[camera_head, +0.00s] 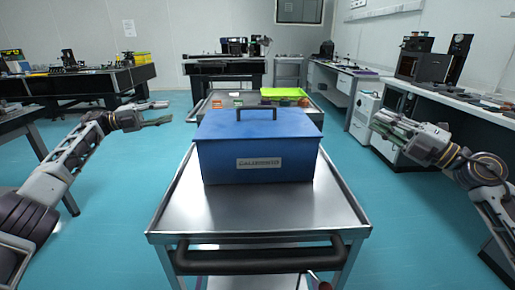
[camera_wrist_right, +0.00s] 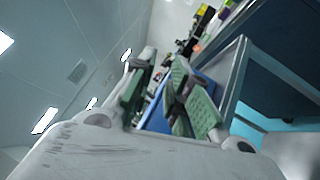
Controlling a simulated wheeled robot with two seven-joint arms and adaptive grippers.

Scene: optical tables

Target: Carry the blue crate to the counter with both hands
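The blue crate (camera_head: 258,145) sits upright on a steel cart (camera_head: 262,215) straight ahead in the head view. It has a dark handle on top and a label on its front. My left gripper (camera_head: 162,112) is open and empty, left of the crate and apart from it. My right gripper (camera_head: 378,122) is open, right of the crate and apart from it. In the right wrist view its green-padded fingers (camera_wrist_right: 162,98) are spread, with a blue surface, seemingly the crate, behind them. A white counter (camera_head: 480,102) runs along the right side.
The cart's push bar (camera_head: 260,258) faces me. A second cart (camera_head: 203,108) with a yellow-green tray (camera_head: 283,93) stands just behind the crate. Dark optical tables stand at left (camera_head: 90,83) and back (camera_head: 225,68). Blue floor is free on both sides of the cart.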

